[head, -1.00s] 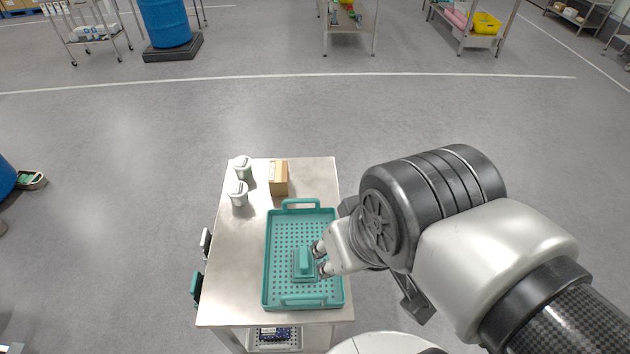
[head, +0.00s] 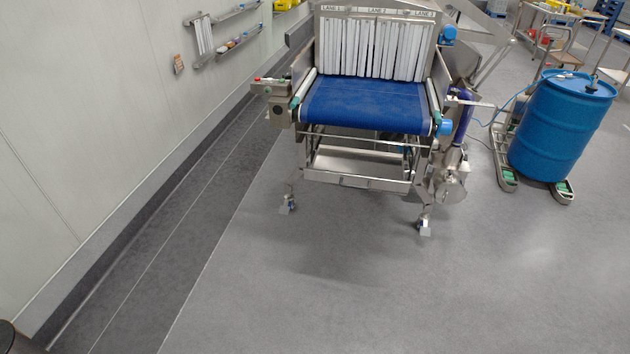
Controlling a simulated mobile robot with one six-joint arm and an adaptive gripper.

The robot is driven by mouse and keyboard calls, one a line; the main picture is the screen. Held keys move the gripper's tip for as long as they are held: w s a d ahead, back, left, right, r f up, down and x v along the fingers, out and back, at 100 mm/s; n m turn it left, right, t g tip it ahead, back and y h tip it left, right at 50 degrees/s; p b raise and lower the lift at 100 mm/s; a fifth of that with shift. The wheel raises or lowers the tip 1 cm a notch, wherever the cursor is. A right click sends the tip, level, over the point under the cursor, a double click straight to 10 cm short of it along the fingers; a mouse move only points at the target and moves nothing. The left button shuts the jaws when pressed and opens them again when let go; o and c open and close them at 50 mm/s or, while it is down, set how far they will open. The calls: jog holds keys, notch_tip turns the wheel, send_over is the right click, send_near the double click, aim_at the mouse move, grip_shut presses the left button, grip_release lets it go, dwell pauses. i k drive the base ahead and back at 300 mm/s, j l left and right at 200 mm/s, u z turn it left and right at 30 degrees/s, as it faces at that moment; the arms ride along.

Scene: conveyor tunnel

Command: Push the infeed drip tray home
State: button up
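The conveyor's infeed end faces me, with a blue belt (head: 366,104) and a white strip curtain (head: 376,50) at the tunnel mouth. Below the belt, a shallow steel tray (head: 357,181) lies low between the legs, its front edge towards me. It looks like the drip tray. Its rear part is hidden in shadow under the belt, so I cannot tell how far in it sits. My gripper is not in view.
A control box (head: 271,88) sticks out left of the belt. A blue drum (head: 562,125) on a wheeled dolly stands at the right, with a hose near it. A wall (head: 90,120) runs along the left. The floor (head: 350,280) before the conveyor is clear.

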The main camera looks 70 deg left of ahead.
aim_at(357, 168)
jog(key=u, duration=2.05)
jog(key=i+l+u, duration=0.15)
jog(key=i, duration=0.4)
jog(key=i+l+u, duration=0.1)
jog(key=i+l, duration=0.3)
jog(key=i, duration=0.2)
jog(key=i+l+u, duration=0.15)
jog(key=i+l, duration=0.2)
jog(key=i, duration=0.2)
jog(key=i+l+u, duration=0.1)
jog(key=i+l, duration=0.3)
jog(key=i, duration=0.1)
